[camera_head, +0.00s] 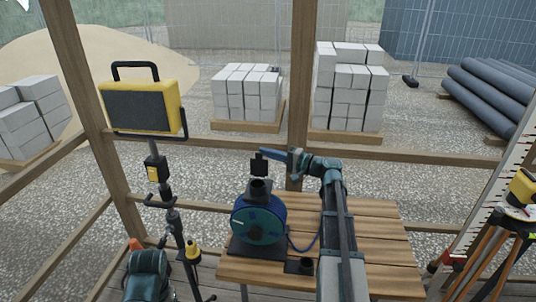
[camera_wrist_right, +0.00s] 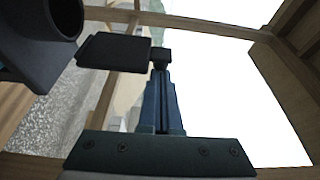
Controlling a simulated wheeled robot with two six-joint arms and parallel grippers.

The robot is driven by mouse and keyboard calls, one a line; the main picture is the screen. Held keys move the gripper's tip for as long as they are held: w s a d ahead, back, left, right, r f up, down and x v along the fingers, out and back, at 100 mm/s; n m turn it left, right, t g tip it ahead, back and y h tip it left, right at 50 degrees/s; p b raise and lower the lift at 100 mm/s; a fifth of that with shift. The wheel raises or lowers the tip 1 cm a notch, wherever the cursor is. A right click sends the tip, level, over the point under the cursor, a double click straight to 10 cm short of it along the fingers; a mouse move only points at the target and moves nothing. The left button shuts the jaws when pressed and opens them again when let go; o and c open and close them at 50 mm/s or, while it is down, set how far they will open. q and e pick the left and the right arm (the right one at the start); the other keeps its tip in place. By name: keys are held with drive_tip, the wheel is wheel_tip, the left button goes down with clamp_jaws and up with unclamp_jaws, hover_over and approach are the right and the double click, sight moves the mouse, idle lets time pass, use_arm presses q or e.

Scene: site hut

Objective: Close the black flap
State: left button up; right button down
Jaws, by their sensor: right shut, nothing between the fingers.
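The black flap (camera_head: 259,168) stands raised above the dark pipe mouth (camera_head: 258,186) on top of the round blue and green unit (camera_head: 259,222). In the right wrist view the flap (camera_wrist_right: 113,52) is a flat dark plate at upper left, with the open round pipe mouth (camera_wrist_right: 66,14) beside it. My right gripper (camera_head: 264,153) is shut and empty, pointing left at the flap's upper edge. Its fingertips (camera_wrist_right: 161,58) appear right beside the flap; I cannot tell whether they touch. My left gripper is not in view; part of my left arm shows at lower left.
The unit stands on a slatted wooden table (camera_head: 375,235), with a small black holder (camera_head: 299,266) in front. A yellow work lamp (camera_head: 146,108) on a stand is at left. A timber post (camera_head: 303,80) rises behind the table. A tripod (camera_head: 490,250) stands at right.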

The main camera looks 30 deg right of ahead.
sight(264, 166)
drive_tip(key=s+a+n+y+b, duration=0.1)
drive_tip(key=n, duration=0.2)
drive_tip(key=s+a+n+y+b, duration=0.1)
drive_tip(key=s+n+b, duration=0.1)
drive_tip(key=n, duration=0.1)
drive_tip(key=s+a+f+n+b, duration=0.1)
drive_tip(key=s+n+b, duration=0.1)
drive_tip(key=n, duration=0.1)
drive_tip(key=shift+s+a+t+y, duration=0.1)
drive_tip(key=shift+a+t+y, duration=0.25)
drive_tip(key=shift+t+y, duration=0.05)
drive_tip(key=n+b, duration=0.1)
drive_tip(key=s+a+f+n+y+b, duration=0.1)
drive_tip(key=n, duration=0.1)
drive_tip(key=n+y+b, duration=0.1)
drive_tip(key=shift+s+a+f+n+g, duration=0.15)
drive_tip(key=shift+s+f+n+g, duration=0.15)
drive_tip(key=shift+s, duration=0.05)
drive_tip(key=n+b, duration=0.1)
drive_tip(key=n, duration=0.1)
drive_tip(key=s+f+n+g+y+b, duration=0.1)
drive_tip(key=n, duration=0.1)
drive_tip(key=a+f+n+y+b, duration=0.1)
drive_tip(key=n, duration=0.1)
drive_tip(key=shift+s+f+g+b, duration=0.25)
drive_tip(key=shift+s+g+b, duration=0.05)
drive_tip(key=shift+g+b, duration=0.1)
drive_tip(key=shift+s+a+f+b, duration=0.15)
drive_tip(key=shift+f+b, duration=0.25)
drive_tip(key=shift+f, duration=0.05)
